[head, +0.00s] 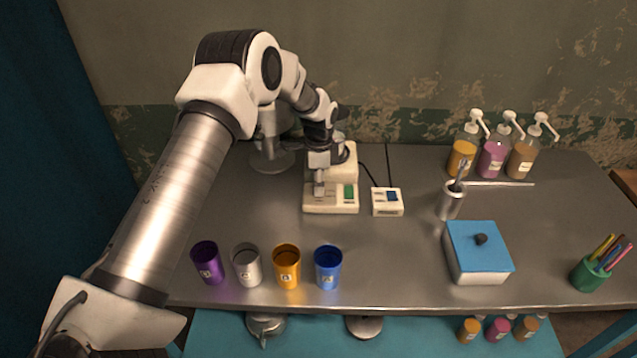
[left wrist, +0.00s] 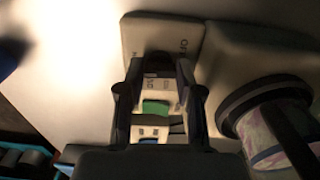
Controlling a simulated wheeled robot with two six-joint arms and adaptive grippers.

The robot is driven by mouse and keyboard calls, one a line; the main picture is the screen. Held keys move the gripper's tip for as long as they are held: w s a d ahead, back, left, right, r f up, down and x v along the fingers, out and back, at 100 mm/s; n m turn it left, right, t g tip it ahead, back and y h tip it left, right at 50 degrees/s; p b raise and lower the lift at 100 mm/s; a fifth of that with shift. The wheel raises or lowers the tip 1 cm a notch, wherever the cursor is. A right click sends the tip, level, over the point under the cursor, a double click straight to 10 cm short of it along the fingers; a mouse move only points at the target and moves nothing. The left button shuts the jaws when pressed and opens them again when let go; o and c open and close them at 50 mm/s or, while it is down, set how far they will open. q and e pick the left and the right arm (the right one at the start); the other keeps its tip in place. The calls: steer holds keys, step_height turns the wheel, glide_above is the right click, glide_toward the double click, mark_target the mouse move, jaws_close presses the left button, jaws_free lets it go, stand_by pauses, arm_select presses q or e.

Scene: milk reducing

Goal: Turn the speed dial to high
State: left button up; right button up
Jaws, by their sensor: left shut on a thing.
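The cream mixer (head: 331,207) stands on the metal table, its front panel bearing a green area (head: 350,193). My left gripper (head: 319,190) reaches down from above onto the left part of that panel. In the left wrist view my left gripper (left wrist: 158,72) has its two dark fingers close over the marked plate (left wrist: 185,35) and the green area (left wrist: 155,108). It is shut on the speed dial, which is mostly hidden between the fingertips; its setting cannot be read. My right gripper is not in view.
A small box with a blue screen (head: 387,201) sits right of the mixer. Purple, silver, orange and blue cups stand along the front edge. A metal holder (head: 450,202), a blue-lidded box (head: 479,251) and pump bottles (head: 493,158) are at the right.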

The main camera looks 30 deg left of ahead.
arm_select(q)
steer(key=shift+s+f+m, duration=0.15)
steer(key=shift+f+m, duration=0.1)
steer(key=shift+m, duration=0.15)
steer(key=shift+d, duration=0.1)
steer(key=o, duration=0.9)
steer(key=shift+c, duration=0.2)
steer(key=shift+w+r, duration=0.1)
steer(key=shift+w, duration=0.1)
step_height(320, 180, up, 12)
